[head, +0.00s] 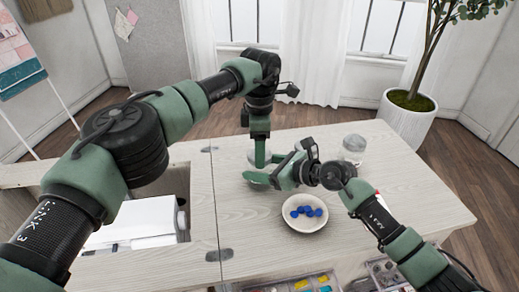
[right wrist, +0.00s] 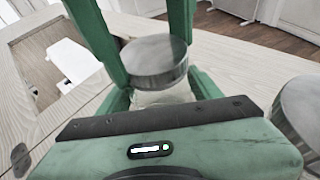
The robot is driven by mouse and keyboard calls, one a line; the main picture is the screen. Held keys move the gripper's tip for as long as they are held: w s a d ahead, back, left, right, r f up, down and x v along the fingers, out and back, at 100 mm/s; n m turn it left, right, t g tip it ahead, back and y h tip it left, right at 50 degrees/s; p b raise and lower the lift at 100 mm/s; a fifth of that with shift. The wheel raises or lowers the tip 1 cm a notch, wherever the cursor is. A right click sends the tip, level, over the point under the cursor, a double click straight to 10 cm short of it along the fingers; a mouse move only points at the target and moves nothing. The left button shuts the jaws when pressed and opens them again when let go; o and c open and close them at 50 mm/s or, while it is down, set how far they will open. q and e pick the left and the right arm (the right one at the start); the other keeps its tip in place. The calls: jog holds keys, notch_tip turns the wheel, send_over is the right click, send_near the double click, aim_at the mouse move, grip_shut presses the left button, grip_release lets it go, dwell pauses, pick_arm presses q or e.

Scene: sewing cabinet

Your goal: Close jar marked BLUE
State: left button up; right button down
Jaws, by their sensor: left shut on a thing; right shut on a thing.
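A glass jar (right wrist: 165,96) with a grey metal lid (right wrist: 154,56) stands upright on the table; no marking on it is readable. The lid sits on top of the jar in the right wrist view. My right gripper (head: 268,172) is shut on the jar's body from the side, with its fingers low around the glass. My left gripper (head: 261,158) points down from above, and its green fingers are shut on the lid. In the head view the grippers hide most of this jar. A second lidded jar (head: 353,147) stands to the right, also in the right wrist view (right wrist: 302,110).
A white bowl (head: 291,222) with several blue pieces (head: 305,211) stands in front of the grippers. An open recess at the left holds a white machine (head: 135,228). Trays of small coloured items (head: 310,284) lie below the front edge.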

pick_arm(q)
jog(key=o, duration=1.5)
jog(key=shift+o, duration=0.2)
jog(key=shift+r, duration=2.3)
jog(key=shift+n, duration=0.3)
jog(key=shift+c, duration=0.3)
jog(key=n, duration=0.2)
jog(key=r+n, duration=0.1)
jog(key=n, duration=0.3)
jog(key=shift+r+n, duration=0.3)
jog(key=n, duration=0.2)
jog(key=r+n, duration=0.1)
jog(key=n, duration=0.3)
jog(key=r+n, duration=0.1)
jog(key=n, duration=0.1)
